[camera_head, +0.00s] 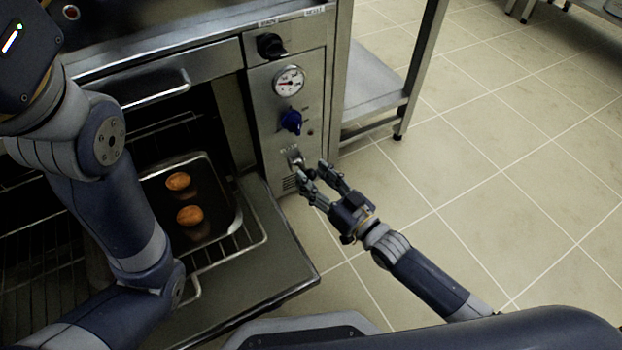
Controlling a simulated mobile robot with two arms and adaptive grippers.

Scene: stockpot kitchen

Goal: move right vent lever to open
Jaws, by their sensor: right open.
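The vent lever (295,161) is a small metal lever low on the oven's right control panel, under the blue knob. My right gripper (312,170) is open, with its fingertips at the lever. One finger seems close to the lever's left and lower side, the other to its right. I cannot tell whether they touch it. The fingers partly hide the lever and the slotted vent (289,183) below it. My left arm comes in from the left, in front of the oven; its gripper is out of view.
The oven door (290,262) is folded down open. A tray (233,222) with two brown round items sits on a wire rack. Above the lever are a blue knob (291,121), a gauge (289,81) and a black knob (270,45).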

